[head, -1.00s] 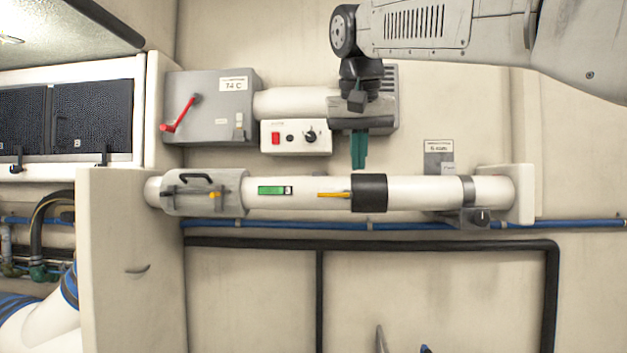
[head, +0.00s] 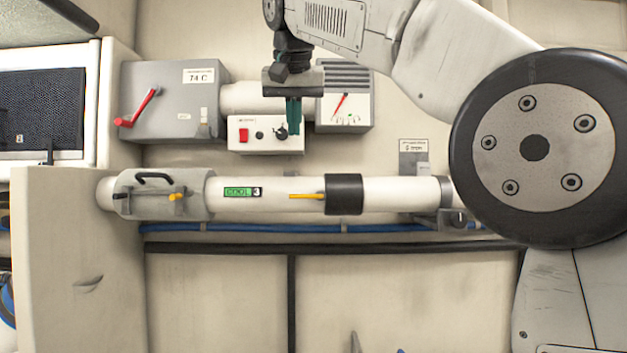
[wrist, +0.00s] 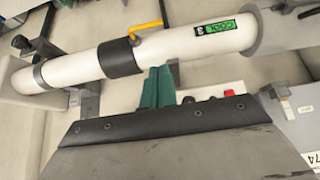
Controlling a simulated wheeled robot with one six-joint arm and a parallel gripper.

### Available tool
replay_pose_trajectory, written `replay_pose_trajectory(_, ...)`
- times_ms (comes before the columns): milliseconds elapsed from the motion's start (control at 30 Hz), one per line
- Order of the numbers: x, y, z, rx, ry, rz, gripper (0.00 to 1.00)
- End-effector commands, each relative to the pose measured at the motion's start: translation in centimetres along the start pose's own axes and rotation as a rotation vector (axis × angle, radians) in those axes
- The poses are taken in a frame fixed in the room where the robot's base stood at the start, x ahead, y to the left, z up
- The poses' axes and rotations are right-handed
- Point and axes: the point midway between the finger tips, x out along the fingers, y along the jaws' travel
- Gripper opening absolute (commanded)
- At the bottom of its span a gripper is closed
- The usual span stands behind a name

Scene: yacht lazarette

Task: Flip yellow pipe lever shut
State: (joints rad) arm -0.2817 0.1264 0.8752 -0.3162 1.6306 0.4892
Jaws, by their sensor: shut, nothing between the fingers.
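The yellow lever (head: 307,196) lies along the white pipe (head: 275,195), pointing left from a black collar (head: 344,194). In the wrist view the yellow lever (wrist: 146,27) shows as a bent rod beside the black collar (wrist: 120,57). My gripper (head: 294,120) has green fingers pressed together with nothing between them. It points down in front of the wall, above the pipe and a little left of the collar. In the wrist view the green fingertips (wrist: 157,75) are apart from the lever.
A grey box (head: 170,105) with a red lever (head: 138,108) is at upper left. A white switch box (head: 262,135) with a red button is behind my gripper. A clamp (head: 162,192) with a black handle and small yellow knob sits on the pipe's left end. A green display (head: 238,191) reads COOL 3.

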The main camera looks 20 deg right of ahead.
Motion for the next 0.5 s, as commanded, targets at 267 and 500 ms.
replay_pose_trajectory(267,5.5,0.5,-0.1,0.005,-0.003,0.004,0.0)
replay_pose_trajectory(500,9.8,0.3,0.8,0.003,-0.002,0.002,0.0)
